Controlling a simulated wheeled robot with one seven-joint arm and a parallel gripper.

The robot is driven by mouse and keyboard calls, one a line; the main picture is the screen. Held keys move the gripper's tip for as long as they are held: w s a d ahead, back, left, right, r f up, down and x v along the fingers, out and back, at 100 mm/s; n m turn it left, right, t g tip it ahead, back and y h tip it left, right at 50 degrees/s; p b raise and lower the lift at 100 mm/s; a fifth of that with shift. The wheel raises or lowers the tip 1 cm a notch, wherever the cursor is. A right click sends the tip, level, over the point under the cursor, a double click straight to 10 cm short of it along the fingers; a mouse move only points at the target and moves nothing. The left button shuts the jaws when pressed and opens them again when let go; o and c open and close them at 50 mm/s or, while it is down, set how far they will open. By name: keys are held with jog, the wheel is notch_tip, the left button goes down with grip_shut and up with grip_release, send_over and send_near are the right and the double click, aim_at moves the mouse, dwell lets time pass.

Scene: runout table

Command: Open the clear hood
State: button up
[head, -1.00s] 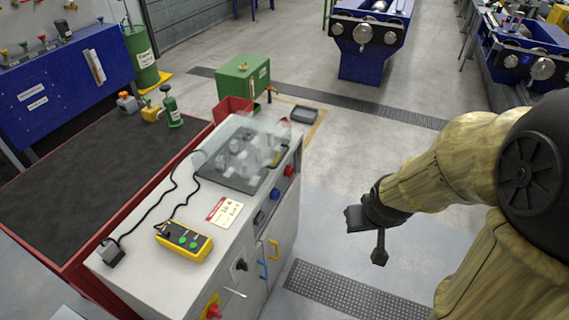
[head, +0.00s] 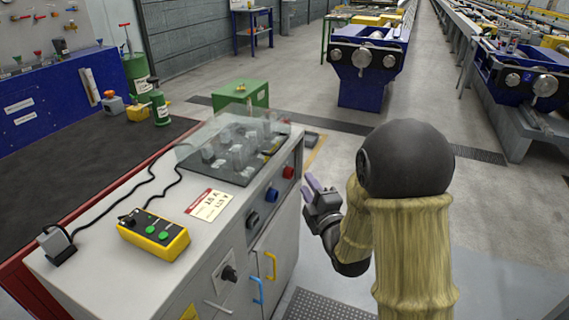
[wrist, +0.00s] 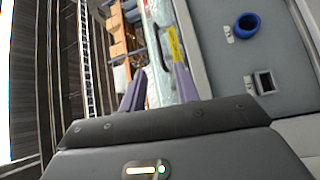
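The clear hood (head: 222,128) sits on top of the grey cabinet (head: 120,212), over a dark panel with several grey parts. It looks lowered, and its outline is faint. In the wrist view, a clear strip with a yellow label (wrist: 174,42), which seems to be the hood's edge, runs beyond my fingers. My gripper (head: 309,188) is beside the cabinet's right side, near the red and blue knobs and apart from the hood in the head view. The wrist view shows my gripper (wrist: 160,88) open, its two purple fingers apart with nothing held between them.
A yellow control box (head: 153,234) with a black cable and a red-and-white card (head: 209,205) lie on the cabinet top. A blue knob (head: 271,194) and a red knob (head: 288,172) stick out of its side. A green box (head: 241,94) stands behind.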

jog(key=shift+s+a, duration=0.15)
jog(key=shift+r, duration=0.1)
jog(key=p+x, duration=0.1)
jog(key=x, duration=1.6)
jog(key=shift+a+p, duration=0.2)
jog(key=shift+p, duration=0.1)
jog(key=shift+r, duration=0.1)
grip_shut()
